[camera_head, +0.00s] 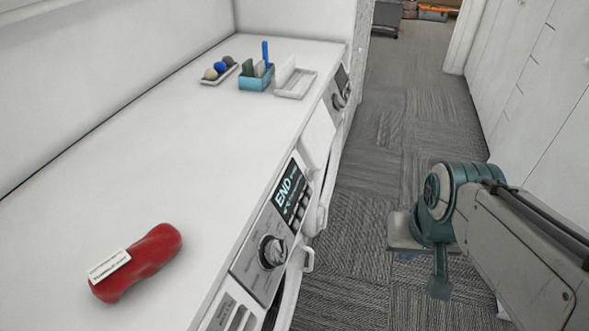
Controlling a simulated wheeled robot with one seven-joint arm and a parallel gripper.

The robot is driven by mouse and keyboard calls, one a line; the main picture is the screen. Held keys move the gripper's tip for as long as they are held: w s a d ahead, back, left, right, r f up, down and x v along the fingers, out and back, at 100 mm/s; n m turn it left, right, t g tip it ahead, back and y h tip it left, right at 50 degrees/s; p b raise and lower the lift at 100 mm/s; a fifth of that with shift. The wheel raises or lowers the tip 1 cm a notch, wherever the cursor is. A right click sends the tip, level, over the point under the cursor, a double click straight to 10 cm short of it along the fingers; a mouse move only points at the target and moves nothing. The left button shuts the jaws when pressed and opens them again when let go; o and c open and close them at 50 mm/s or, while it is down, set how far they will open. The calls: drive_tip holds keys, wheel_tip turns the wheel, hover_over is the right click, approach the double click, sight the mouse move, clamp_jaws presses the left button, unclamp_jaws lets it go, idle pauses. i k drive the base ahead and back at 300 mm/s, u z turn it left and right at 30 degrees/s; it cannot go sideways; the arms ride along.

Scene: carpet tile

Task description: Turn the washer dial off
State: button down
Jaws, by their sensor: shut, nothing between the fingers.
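The washer's control panel (272,238) is on the front edge of the near machine, below the white counter. The dial's pointer setting is too small to read. My gripper (408,235) is shut and empty, to the right of the dial and well apart from it, over the carpet. My teal wrist partly hides the gripper, and its fingertips are hard to make out.
A second machine's panel with a dial (338,101) is further back. A blue holder (257,78), a white tray (296,86) and a tray of balls (218,80) stand further back. Open carpet (385,150) lies between counter and right-hand cabinets.

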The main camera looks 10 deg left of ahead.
sight(275, 252)
drive_tip(key=u, duration=0.25)
drive_tip(key=k, duration=0.6)
drive_tip(key=u, duration=0.55)
drive_tip(key=k, duration=0.6)
drive_tip(key=u, duration=0.05)
drive_tip(key=i, duration=0.65)
drive_tip(key=u, duration=0.5)
